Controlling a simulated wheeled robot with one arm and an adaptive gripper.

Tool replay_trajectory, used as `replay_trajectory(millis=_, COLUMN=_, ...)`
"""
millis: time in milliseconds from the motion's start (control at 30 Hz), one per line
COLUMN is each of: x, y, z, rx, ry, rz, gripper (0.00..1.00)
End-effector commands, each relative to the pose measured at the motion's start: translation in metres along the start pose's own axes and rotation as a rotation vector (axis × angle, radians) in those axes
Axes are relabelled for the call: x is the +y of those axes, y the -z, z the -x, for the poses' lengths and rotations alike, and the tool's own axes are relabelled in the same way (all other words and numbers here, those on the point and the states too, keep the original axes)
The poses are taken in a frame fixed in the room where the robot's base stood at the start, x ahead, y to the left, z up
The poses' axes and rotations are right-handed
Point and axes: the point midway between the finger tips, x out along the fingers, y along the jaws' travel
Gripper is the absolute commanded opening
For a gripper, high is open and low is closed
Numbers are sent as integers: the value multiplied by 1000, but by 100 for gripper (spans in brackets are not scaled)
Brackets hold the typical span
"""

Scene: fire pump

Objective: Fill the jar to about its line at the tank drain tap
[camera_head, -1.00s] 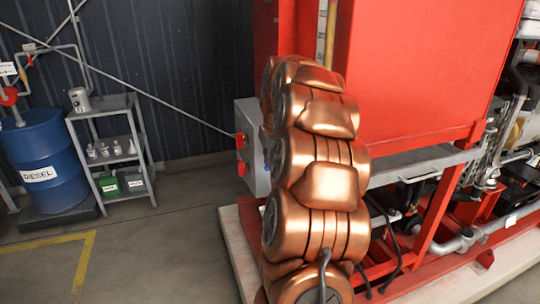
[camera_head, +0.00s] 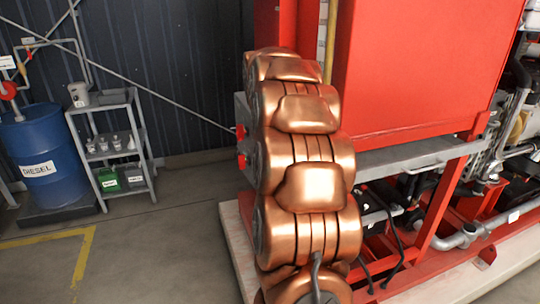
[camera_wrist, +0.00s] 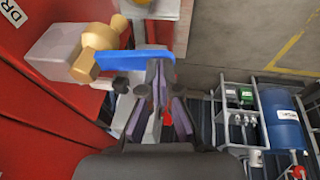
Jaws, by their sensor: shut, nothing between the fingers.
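In the wrist view a brass tap (camera_wrist: 107,38) with a blue lever (camera_wrist: 128,61) sits by the red tank (camera_wrist: 35,110); a label (camera_wrist: 12,12) reading "DR" is partly cut off. My gripper (camera_wrist: 160,75) is at the right end of the blue lever, its fingers together with nothing between them. Whether they touch the lever is unclear. A pale block (camera_wrist: 60,48) lies behind the tap; I cannot tell what it is. No jar is clearly identifiable at the tap, and no fill line is seen. In the head view my arm hides the gripper and tap.
The red pump frame (camera_head: 424,215) fills the right. Open floor with a yellow line (camera_head: 84,255) lies at front left.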

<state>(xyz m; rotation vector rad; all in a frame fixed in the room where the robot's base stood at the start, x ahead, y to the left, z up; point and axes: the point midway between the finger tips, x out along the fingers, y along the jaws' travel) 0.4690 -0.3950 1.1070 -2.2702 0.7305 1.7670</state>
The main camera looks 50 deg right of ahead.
Motion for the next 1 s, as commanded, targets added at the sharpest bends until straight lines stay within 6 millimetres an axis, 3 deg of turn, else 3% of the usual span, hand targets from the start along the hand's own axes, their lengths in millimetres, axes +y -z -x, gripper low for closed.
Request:
replay_trajectory(millis=467, x=-8, y=-7, z=-23, rx=0, ry=-280, rz=83, gripper=0)
replay_trajectory(millis=1000, x=-7, y=-5, z=-18, rx=-1, ry=-274, rz=81, gripper=0)
